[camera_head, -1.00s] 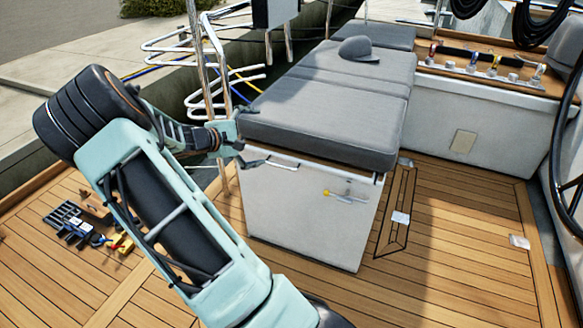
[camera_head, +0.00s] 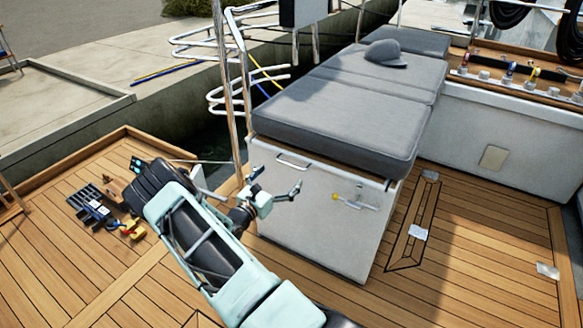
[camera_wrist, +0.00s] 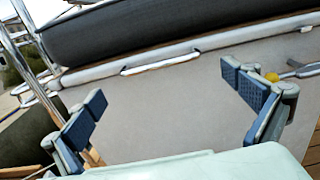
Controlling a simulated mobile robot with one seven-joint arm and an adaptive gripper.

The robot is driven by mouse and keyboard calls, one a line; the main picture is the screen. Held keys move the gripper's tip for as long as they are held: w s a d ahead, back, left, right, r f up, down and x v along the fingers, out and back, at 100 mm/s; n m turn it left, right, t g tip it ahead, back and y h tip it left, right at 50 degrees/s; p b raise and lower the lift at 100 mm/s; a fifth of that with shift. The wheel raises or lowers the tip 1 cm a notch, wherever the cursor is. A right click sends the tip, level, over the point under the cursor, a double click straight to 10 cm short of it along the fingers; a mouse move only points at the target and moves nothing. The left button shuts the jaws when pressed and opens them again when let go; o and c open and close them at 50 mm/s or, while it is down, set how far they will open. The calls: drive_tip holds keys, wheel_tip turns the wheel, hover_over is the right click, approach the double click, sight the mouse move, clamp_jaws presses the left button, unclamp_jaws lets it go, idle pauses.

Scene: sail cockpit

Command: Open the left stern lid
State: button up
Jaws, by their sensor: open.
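A white locker (camera_head: 315,225) carries a thick grey cushion (camera_head: 335,135) on top. A lid edge (camera_head: 345,176) runs under the cushion and looks closed. A slim metal handle (camera_head: 293,161) sits near the top left of the locker's front. In the wrist view the handle (camera_wrist: 160,64) lies beyond and above the gap between the fingers, nothing touching it. My gripper (camera_head: 277,186) is open and empty, in front of the locker's upper left and just below the handle. Both fingers of my gripper (camera_wrist: 165,90) show in the wrist view. No lettering marks which lid is left stern.
A yellow-tipped metal fitting (camera_head: 352,202) is on the locker front, right of the handle. Metal rails (camera_head: 237,85) rise at the locker's left corner. A grey cap (camera_head: 385,53) lies on the cushions. Tools (camera_head: 100,212) lie on the left deck. Deck right of the locker is mostly clear.

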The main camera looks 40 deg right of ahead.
sight(290, 165)
drive_tip(key=b+x, duration=0.1)
drive_tip(key=x, duration=0.5)
drive_tip(key=shift+w+d, duration=0.1)
drive_tip(key=shift+d, duration=0.25)
drive_tip(key=c, duration=1.4)
drive_tip(key=shift+r, duration=0.2)
